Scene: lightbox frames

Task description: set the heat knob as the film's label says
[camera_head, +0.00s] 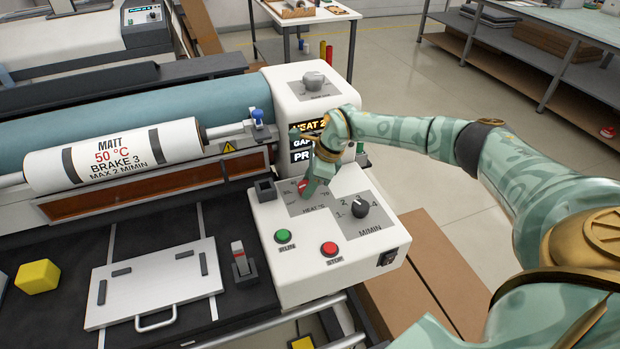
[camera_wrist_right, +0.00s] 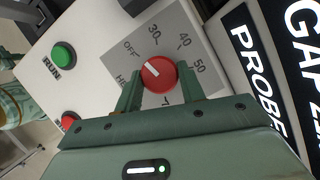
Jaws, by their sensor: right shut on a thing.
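The film roll (camera_head: 115,155) lies at the left in the head view, its label reading MATT, 50 °C, BRAKE 3, MAX 2 M/MIN. The red heat knob (camera_wrist_right: 158,72) sits on a grey dial plate marked OFF, 30, 40, 50 and more. Its white mark points roughly toward OFF. My right gripper (camera_wrist_right: 160,82) is shut on the knob, one finger on each side. In the head view the gripper (camera_head: 312,189) and arm partly cover the heat knob (camera_head: 303,185) and the display (camera_head: 308,125), which starts HEAT 2. My left gripper is not in view.
The control box has a black M/MIN knob (camera_head: 360,208), a green RUN button (camera_head: 283,236) and a red STOP button (camera_head: 329,249). Another knob (camera_head: 313,80) tops the housing behind.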

